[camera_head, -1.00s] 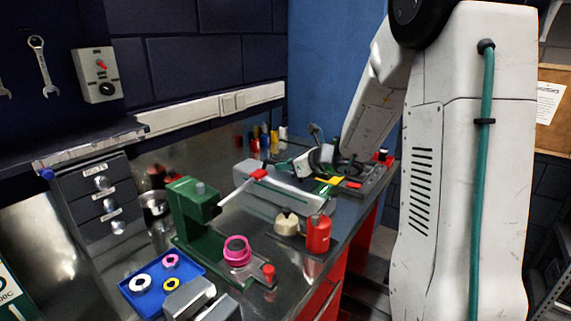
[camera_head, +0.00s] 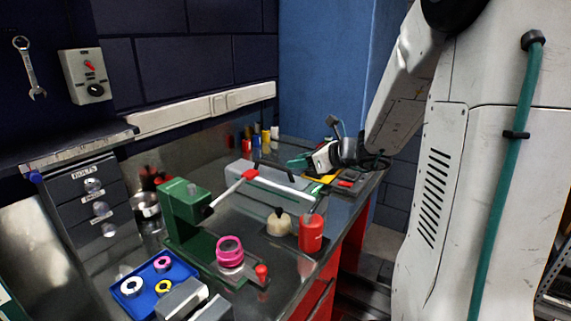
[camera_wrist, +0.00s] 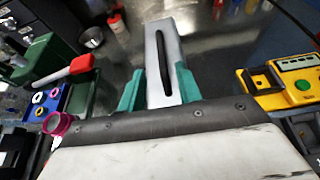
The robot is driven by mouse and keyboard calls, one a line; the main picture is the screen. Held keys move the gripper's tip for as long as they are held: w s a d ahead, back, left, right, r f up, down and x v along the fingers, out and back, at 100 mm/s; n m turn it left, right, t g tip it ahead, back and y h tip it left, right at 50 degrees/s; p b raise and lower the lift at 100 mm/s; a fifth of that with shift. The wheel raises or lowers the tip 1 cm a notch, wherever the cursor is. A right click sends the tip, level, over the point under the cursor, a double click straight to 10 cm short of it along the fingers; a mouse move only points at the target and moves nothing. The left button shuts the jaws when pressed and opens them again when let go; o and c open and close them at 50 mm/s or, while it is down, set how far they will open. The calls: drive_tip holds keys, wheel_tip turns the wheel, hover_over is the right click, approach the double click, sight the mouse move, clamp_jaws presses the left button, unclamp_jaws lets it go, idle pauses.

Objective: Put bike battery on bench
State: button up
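The bike battery appears to be the long silver-grey block (camera_head: 265,192) with a black handle, lying along the bench (camera_head: 345,205). In the wrist view the battery (camera_wrist: 158,42) extends away from my gripper, its black handle lengthwise on top. My gripper (camera_head: 298,162) is at the battery's far right side in the head view, its teal fingers pointing left. In the wrist view my gripper (camera_wrist: 160,88) has its fingers apart, one appearing on each side of the battery's near end. I see no clear grip on it. The near end is hidden by my gripper's body.
A red bottle (camera_head: 311,233) and a cream knobbed item (camera_head: 279,222) stand in front. A blue tray (camera_head: 145,297) holds rings. A yellow device (camera_wrist: 285,80) lies right in the wrist view.

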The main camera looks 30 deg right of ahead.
drive_tip(key=v, duration=0.3)
drive_tip(key=shift+s+r, duration=0.1)
drive_tip(key=s+a+r+n+g+y, duration=0.1)
drive_tip(key=s+a+n+g, duration=0.4)
drive_tip(key=a+n, duration=0.45)
drive_tip(key=s+a+r+n+g+y, duration=0.1)
drive_tip(key=s+a+n+g, duration=0.3)
drive_tip(key=s+a+n, duration=0.55)
drive_tip(key=s+f+n+g+h, duration=0.1)
drive_tip(key=s+n+g+h, duration=0.1)
drive_tip(key=s+n+h, duration=0.5)
drive_tip(key=s+n, duration=0.4)
drive_tip(key=n, duration=0.1)
drive_tip(key=shift+s+n, duration=0.3)
drive_tip(key=shift+s, duration=0.1)
drive_tip(key=shift+d, duration=0.15)
